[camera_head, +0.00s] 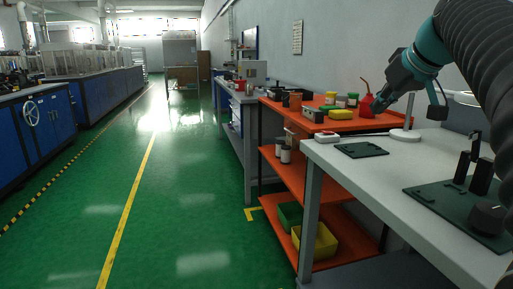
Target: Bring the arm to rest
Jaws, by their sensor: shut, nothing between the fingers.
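My gripper (379,105) is at the upper right, at the end of my teal and dark arm. It points down and to the left above the far part of the white-topped workbench (375,185). Its fingers are together, with nothing seen between them. In the picture its tips overlap a red oil can (366,105) on the orange cart behind; I cannot tell the gap in depth. A thick black ribbed hose on my arm covers the right edge of the view.
The orange cart (320,180) carries bottles and boxes. The green floor (170,200) at left is clear.

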